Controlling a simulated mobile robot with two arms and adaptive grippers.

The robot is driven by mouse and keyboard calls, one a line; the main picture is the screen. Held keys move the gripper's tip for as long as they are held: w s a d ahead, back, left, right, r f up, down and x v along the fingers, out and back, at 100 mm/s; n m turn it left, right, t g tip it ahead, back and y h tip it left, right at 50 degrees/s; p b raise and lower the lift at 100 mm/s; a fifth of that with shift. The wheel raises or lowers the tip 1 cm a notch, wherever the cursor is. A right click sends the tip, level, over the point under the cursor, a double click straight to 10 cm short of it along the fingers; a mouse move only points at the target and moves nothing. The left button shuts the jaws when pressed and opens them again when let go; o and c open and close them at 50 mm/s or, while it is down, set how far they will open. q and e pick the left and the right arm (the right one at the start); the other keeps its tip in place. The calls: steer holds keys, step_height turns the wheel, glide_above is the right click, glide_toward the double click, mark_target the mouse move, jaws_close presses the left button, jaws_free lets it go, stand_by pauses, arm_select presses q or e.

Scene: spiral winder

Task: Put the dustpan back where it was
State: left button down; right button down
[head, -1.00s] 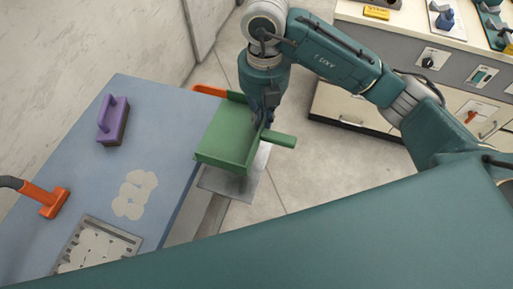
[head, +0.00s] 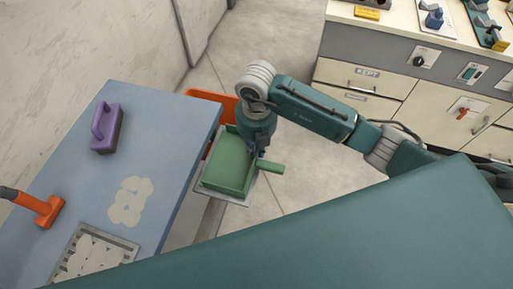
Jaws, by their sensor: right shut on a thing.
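The green dustpan (head: 229,165) is at the right side of the blue table, over a grey plate (head: 222,195) that is lower than the tabletop. Its stub handle (head: 271,167) points right. My right gripper (head: 257,152) comes down from above and is shut on the dustpan near its handle side. The fingertips are partly hidden by the wrist. I cannot tell whether the dustpan rests on the plate or hangs just above it. My left gripper is not in view.
The blue table (head: 165,110) holds a purple-handled brush (head: 107,128), an orange-headed tool (head: 42,210), pale flat patches (head: 130,201) and a slotted grate (head: 92,252). An orange bin (head: 212,97) stands behind the dustpan. Cream cabinets (head: 440,106) stand at the right. The floor between is clear.

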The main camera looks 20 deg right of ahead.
steer(key=shift+f, duration=0.15)
steer(key=c, duration=1.8)
jaws_free()
step_height(320, 180, up, 12)
steer(key=shift+r+b, duration=0.15)
steer(key=shift+b, duration=0.4)
steer(key=shift+d, duration=0.1)
